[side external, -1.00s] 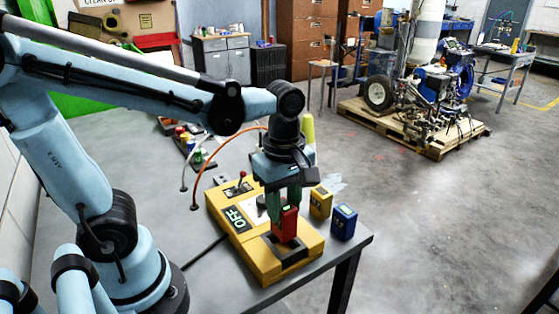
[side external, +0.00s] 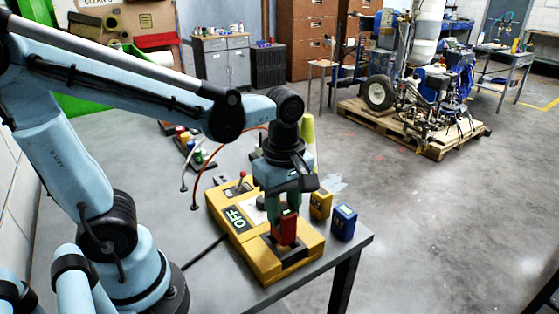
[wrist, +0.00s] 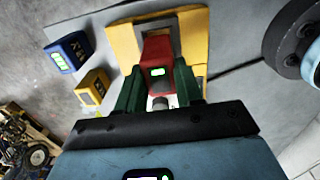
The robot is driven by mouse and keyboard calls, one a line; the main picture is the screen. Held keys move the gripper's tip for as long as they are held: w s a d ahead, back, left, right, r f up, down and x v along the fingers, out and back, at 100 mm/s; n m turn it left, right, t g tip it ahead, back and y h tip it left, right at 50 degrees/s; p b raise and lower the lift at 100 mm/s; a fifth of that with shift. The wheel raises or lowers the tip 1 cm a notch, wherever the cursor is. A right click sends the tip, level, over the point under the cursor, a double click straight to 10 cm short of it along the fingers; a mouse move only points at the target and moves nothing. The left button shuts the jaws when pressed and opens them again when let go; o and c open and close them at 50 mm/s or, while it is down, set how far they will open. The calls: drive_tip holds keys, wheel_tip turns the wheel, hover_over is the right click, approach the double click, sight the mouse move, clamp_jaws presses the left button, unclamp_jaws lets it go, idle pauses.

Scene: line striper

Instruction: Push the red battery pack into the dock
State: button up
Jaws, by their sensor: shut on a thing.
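The red battery pack (side external: 285,228) stands upright over the dark dock (side external: 292,250) at the near end of the yellow box. In the side view I cannot tell how far its lower end is inside the dock. My gripper (side external: 286,206) points down and is shut on the pack's upper part. In the wrist view the red pack (wrist: 158,62) sits between the green fingers of my gripper (wrist: 157,90), with the dock (wrist: 160,26) beyond it.
A yellow pack (side external: 320,203) and a blue pack (side external: 343,222) stand on the table just right of the yellow box (side external: 258,262). The box carries an OFF label and a red-tipped lever (side external: 241,183). The table's right edge is close to the blue pack.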

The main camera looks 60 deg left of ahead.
drive_tip(key=shift+f, duration=2)
idle(1.0)
drive_tip(key=o, duration=1.4)
drive_tip(key=shift+r, duration=3.45)
